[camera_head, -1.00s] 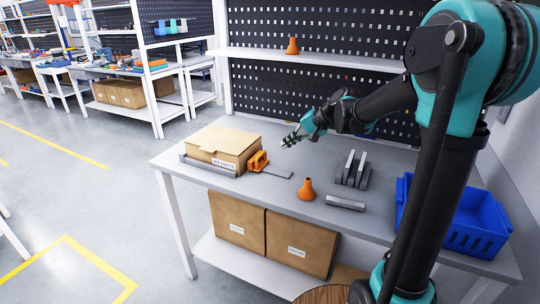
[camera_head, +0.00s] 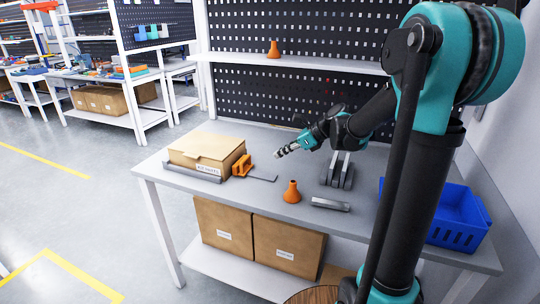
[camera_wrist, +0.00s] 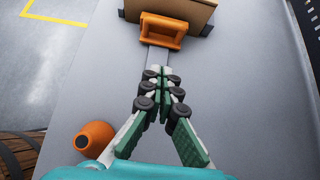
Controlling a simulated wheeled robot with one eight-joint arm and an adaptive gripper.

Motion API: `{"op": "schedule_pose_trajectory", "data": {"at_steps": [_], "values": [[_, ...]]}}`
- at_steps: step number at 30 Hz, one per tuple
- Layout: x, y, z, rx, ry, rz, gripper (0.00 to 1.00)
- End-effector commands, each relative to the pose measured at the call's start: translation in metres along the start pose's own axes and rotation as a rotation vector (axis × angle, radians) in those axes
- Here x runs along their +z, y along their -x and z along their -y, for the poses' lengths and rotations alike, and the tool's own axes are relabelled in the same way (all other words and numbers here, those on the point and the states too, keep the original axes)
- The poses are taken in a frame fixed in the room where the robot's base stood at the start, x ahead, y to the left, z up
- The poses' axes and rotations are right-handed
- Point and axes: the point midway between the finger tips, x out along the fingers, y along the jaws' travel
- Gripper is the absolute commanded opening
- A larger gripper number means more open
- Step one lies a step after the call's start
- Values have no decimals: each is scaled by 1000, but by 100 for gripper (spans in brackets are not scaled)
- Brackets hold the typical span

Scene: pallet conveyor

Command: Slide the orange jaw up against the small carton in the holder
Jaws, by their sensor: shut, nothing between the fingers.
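The small carton (camera_head: 205,150) lies in a grey holder (camera_head: 190,171) on the left part of the workbench. The orange jaw (camera_head: 241,166) stands at the carton's right end, on a thin grey rail (camera_head: 263,178). In the wrist view the orange jaw (camera_wrist: 161,31) is at the top, close in front of the carton (camera_wrist: 175,9); whether they touch is unclear. My gripper (camera_head: 280,153) is shut and empty, to the right of the jaw in the head view. In the wrist view its fingertips (camera_wrist: 160,72) point along the rail (camera_wrist: 157,57) towards the jaw, apart from it.
An orange cone-shaped piece (camera_head: 292,191) stands on the bench in front, with a grey bar (camera_head: 331,204) beside it. A grey slotted block (camera_head: 338,172) and a blue crate (camera_head: 460,219) are to the right. Another orange piece (camera_head: 273,49) stands on the shelf.

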Motion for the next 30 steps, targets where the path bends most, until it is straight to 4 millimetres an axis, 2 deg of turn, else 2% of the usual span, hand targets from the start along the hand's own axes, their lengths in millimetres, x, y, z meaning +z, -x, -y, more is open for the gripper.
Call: {"op": "schedule_pose_trajectory", "data": {"at_steps": [14, 21, 30], "values": [[0, -91, -1, 2, 5, 0, 0], [25, -109, 0, 1, 5, 0, 0], [31, -113, 0, -1, 3, 0, 0]]}}
